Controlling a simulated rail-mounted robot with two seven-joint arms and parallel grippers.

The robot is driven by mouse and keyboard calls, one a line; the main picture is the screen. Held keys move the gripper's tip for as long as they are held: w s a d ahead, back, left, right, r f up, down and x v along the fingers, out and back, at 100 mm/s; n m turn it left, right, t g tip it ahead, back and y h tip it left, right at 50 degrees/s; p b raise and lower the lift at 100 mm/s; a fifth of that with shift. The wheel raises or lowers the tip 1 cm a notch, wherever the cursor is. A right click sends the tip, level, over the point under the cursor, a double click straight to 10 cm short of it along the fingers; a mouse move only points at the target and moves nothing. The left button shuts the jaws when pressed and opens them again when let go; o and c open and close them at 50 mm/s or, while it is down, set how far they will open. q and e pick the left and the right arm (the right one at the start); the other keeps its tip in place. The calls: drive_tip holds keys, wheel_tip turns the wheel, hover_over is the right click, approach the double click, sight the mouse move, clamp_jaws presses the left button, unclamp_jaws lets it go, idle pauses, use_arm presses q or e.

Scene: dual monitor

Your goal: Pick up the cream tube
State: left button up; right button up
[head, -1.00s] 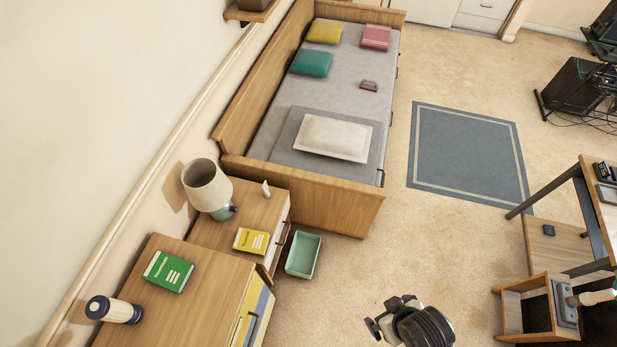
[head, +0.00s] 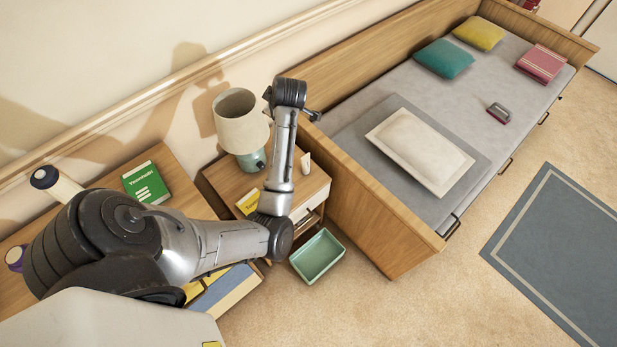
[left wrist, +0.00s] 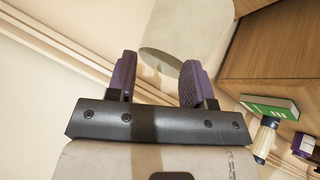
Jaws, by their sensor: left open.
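The cream tube (head: 306,163) is a small whitish tube standing upright on the nightstand, right of the lamp, in the head view. I cannot make it out in the left wrist view. My left arm reaches across the nightstand, and its wrist end is raised above and slightly left of the tube. In the left wrist view my left gripper (left wrist: 157,78) has its two purple fingers apart with nothing between them. The lampshade (left wrist: 190,30) shows beyond the fingertips. My right gripper is not in view.
The lamp (head: 242,125) stands on the nightstand (head: 312,183) close beside my left forearm. A yellow book (head: 248,201) is partly hidden by my arm. A green book (head: 147,183) lies on the cabinet at left. The bed (head: 340,190) borders the nightstand; a green bin (head: 318,257) is on the floor.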

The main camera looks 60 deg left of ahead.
use_arm(q)
drive_tip(key=w+a+f+n+g+h+b, duration=0.1)
drive_tip(key=w+a+f+n+h+b, duration=0.15)
drive_tip(key=f+n+b, duration=0.75)
drive_tip(key=n+h+b, duration=0.4)
drive_tip(key=h+b, duration=0.1)
drive_tip(key=b, duration=0.4)
hover_over(306, 156)
wheel_tip(306, 156, down, 14)
drive_tip(key=shift+d+f, duration=0.1)
drive_tip(key=shift+f, duration=0.7)
drive_tip(key=shift+s+f+b, duration=0.1)
drive_tip(key=shift+f+b, duration=1)
drive_tip(key=shift+f, duration=1.55)
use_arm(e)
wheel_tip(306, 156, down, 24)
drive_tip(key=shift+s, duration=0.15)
use_arm(q)
drive_tip(key=shift+c, duration=0.5)
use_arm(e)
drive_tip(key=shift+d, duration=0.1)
use_arm(q)
clamp_jaws()
